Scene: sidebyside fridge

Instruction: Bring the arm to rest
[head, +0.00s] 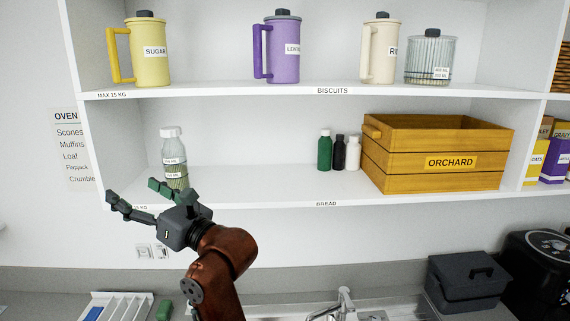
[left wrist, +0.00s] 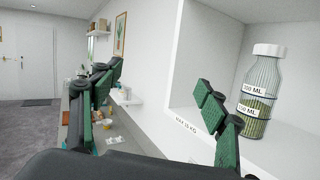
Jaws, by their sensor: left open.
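My left gripper (head: 138,200) is open and empty in the head view. It hangs in front of the lower shelf's left end, by the front edge. Its green-padded fingers also show in the left wrist view (left wrist: 160,105), spread wide apart. A clear glass bottle with a white cap (head: 173,150) stands upright on the lower shelf, just behind the gripper. It also shows in the left wrist view (left wrist: 262,92), partly behind a finger, and I see no finger closed on it. My reddish-brown left arm comes up from below. My right gripper is not in view.
A wooden ORCHARD crate (head: 450,185) stands on the lower shelf's right, beside several objects including a green bottle (head: 325,150). The upper shelf holds a yellow jug (head: 148,62), a purple jug (head: 283,60) and others. A faucet (head: 344,302) and a dark box (head: 468,285) are below.

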